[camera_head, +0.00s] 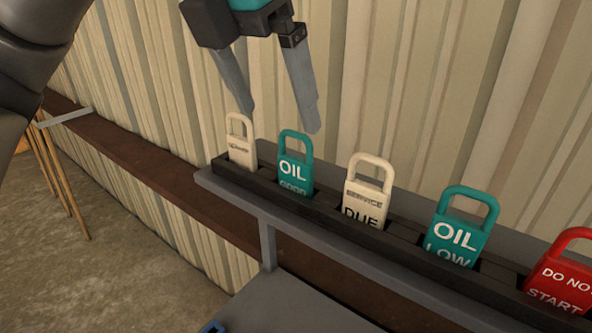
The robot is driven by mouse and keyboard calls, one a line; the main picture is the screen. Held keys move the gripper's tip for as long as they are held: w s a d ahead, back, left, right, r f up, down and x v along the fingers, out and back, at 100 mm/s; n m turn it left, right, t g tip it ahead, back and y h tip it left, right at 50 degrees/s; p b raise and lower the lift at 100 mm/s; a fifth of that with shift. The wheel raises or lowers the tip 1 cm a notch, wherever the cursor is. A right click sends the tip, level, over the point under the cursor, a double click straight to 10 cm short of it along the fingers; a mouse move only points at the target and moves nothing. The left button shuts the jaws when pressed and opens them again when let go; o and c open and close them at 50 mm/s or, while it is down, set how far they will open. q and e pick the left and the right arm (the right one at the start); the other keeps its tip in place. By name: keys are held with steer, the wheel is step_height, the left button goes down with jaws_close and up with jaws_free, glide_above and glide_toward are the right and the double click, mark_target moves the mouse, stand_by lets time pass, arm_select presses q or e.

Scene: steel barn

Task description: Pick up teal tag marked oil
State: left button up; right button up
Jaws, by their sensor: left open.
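A teal tag reading "OIL GOOD" (292,172) stands upright in a slot of the dark rack (400,248), with its looped handle up. A second teal tag, reading "OIL LOW" (457,238), stands farther right in the same rack. My left gripper (283,122) is open and empty, pointing down above the left end of the rack. Its right finger is close above the "OIL GOOD" handle, and its left finger is near the leftmost cream tag. Whether either finger touches a tag cannot be told. The tags' lower ends are hidden in the slots. My right gripper is not in view.
A cream tag (241,150) stands left of "OIL GOOD", and a cream "SERVICE DUE" tag (362,205) stands between the teal ones. A red "DO NOT START" tag (562,283) is at the right. A corrugated wall (420,90) rises close behind the rack.

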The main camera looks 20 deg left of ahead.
mark_target(294, 159)
arm_select(q)
steer(key=x, duration=0.4)
steer(key=shift+w+f, duration=0.1)
steer(key=shift+f, duration=0.15)
steer(key=shift+s+d+p+x, duration=0.15)
steer(key=shift+p+x, duration=0.3)
steer(key=shift+x, duration=0.85)
steer(key=shift+s+d+p+x, duration=0.15)
steer(key=shift+p+x, duration=0.3)
steer(key=shift+x, duration=0.85)
steer(key=shift+a, duration=0.1)
steer(key=c, duration=1.4)
